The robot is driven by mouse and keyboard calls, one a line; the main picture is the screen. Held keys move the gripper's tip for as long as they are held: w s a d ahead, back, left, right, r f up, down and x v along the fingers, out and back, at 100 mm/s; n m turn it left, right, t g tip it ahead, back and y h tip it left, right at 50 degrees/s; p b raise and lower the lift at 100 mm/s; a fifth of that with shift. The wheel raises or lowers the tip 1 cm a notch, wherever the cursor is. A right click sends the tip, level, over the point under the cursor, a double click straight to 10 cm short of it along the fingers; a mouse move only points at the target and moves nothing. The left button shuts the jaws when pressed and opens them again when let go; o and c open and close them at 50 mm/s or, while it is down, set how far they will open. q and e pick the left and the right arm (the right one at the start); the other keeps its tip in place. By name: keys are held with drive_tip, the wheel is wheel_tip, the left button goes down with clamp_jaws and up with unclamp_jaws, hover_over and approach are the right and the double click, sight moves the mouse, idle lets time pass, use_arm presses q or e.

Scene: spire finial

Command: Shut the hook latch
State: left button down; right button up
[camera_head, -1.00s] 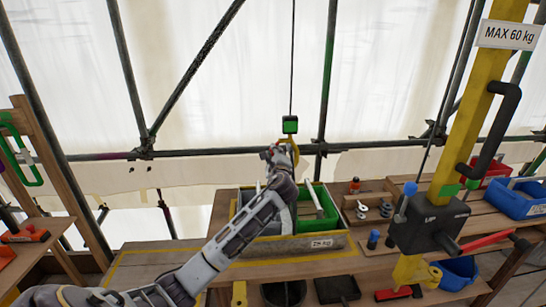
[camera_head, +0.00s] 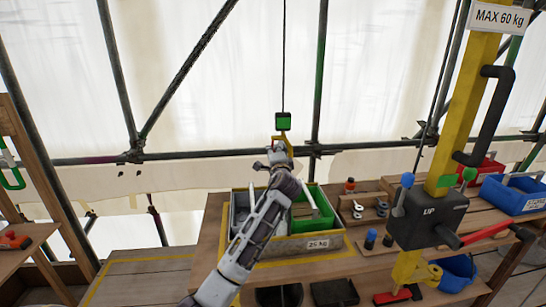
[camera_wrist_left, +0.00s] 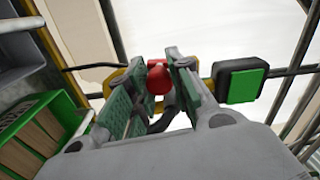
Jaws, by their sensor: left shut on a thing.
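A yellow hook (camera_head: 288,140) hangs under a black block with a green face (camera_head: 283,121) on a thin cable. In the left wrist view the hook's yellow body (camera_wrist_left: 118,80) shows behind the fingers, and the block (camera_wrist_left: 241,85) is to their right. A red knob (camera_wrist_left: 158,79) sits between the two finger pads, near their tips. My left gripper (camera_head: 278,152) is up at the hook, just below the block; in the wrist view (camera_wrist_left: 156,88) its fingers are shut on the red knob. The latch's position against the hook is hidden by the fingers. My right gripper is out of view.
Below the hook, a crate marked 25 kg (camera_head: 317,244) with a green bin (camera_head: 326,212) stands on the wooden bench (camera_head: 212,235). A yellow post (camera_head: 468,105) with a black lever box (camera_head: 428,217) stands at the right. Scaffold tubes (camera_head: 200,155) run behind.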

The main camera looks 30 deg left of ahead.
use_arm(q)
drive_tip(key=shift+f, duration=0.1)
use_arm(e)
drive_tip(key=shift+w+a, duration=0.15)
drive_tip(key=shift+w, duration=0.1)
use_arm(q)
drive_tip(key=c, duration=1.5)
unclamp_jaws()
drive_tip(key=shift+o, duration=1.2)
drive_tip(key=v, duration=1.2)
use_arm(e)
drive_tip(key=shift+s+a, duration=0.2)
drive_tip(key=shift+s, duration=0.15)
